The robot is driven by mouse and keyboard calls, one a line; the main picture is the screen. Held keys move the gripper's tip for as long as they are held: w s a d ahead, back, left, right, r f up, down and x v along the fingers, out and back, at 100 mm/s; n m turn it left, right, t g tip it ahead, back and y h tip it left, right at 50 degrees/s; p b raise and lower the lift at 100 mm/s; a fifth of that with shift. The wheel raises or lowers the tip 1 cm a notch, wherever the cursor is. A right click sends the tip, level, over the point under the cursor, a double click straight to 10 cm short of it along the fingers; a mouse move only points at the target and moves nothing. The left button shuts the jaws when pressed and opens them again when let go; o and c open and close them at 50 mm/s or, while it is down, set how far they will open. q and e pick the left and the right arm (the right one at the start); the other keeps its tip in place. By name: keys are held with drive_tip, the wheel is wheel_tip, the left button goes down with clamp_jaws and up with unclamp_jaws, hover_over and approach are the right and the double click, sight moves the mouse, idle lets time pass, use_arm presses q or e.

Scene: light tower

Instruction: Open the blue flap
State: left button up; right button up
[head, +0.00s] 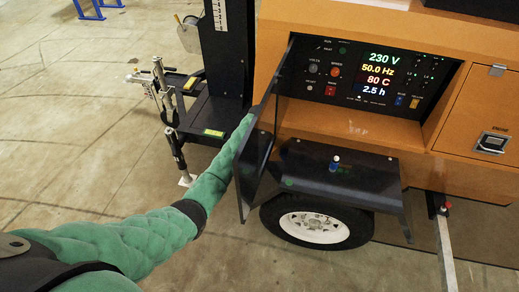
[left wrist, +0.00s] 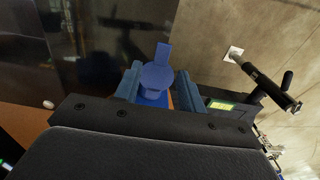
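A dark see-through flap (head: 262,150) stands swung out from the left side of the control box on the orange machine. I cannot tell a clear blue colour on it in the head view. My left arm reaches behind its left side, and the left gripper is hidden there. In the left wrist view a blue handle-like piece (left wrist: 154,76) with a round body and upright tab sits between the fingers of my left gripper (left wrist: 156,84). The fingers are close on both sides of it and seem shut on it. My right gripper is not in view.
The lit control panel (head: 372,80) is exposed to the right of the flap. A black fender (head: 350,172) and wheel (head: 318,222) lie below. A black mast (head: 228,60) and a jack leg (head: 176,155) stand left.

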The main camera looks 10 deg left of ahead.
use_arm(q)
wheel_tip(320, 180, up, 5)
drive_tip(key=shift+w+f+b, duration=0.15)
drive_tip(key=shift+b, duration=0.6)
drive_tip(key=shift+r, duration=0.65)
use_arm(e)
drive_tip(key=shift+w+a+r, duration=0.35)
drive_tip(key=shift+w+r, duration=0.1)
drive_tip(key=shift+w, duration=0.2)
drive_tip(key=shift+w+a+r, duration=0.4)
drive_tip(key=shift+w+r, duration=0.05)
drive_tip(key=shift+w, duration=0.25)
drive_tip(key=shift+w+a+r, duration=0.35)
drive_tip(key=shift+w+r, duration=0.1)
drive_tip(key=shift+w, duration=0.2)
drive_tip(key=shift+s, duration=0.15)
